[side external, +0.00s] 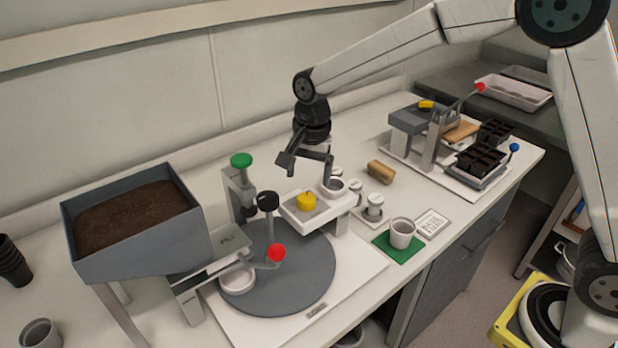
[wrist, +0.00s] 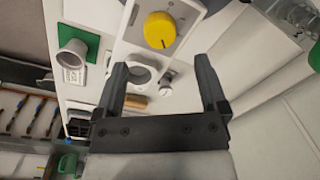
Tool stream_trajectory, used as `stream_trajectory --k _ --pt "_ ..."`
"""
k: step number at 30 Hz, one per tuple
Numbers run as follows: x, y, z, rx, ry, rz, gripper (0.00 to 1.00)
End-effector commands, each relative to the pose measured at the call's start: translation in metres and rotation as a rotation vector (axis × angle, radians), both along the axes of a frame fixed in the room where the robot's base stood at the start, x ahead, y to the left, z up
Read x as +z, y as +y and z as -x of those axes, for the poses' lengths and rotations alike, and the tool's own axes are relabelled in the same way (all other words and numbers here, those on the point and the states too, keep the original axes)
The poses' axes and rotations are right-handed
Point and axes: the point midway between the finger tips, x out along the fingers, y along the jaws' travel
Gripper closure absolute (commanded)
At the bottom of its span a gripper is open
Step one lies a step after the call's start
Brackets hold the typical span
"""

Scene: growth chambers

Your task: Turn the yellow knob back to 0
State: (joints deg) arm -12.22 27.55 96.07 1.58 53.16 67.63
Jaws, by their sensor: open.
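The yellow knob (side external: 307,201) sits on top of a white raised box (side external: 318,212) with a grey plate around it. In the wrist view the yellow knob (wrist: 160,30) shows near the top middle, with a small dark mark on its face. My gripper (side external: 308,165) is above and behind the knob in the side view, apart from it. In the wrist view my gripper (wrist: 160,82) has its two fingers spread with nothing between them, and the knob lies beyond the fingertips. The scale around the knob is too small to read.
A black-knobbed post (side external: 268,202), a green knob (side external: 241,160) and a red knob (side external: 277,253) stand left of the box. A cup (side external: 402,232) on a green mat (side external: 382,244) and a wooden block (side external: 381,171) are to the right. A soil hopper (side external: 140,245) is far left.

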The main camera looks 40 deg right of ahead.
Motion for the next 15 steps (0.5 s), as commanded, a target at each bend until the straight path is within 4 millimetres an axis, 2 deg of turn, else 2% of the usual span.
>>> stream_trajectory --k 9,15 --pt "-0.040 0.001 -0.001 0.001 0.001 0.000 0.08" --pt "-0.055 0.002 -0.002 0.001 0.000 0.000 0.08"
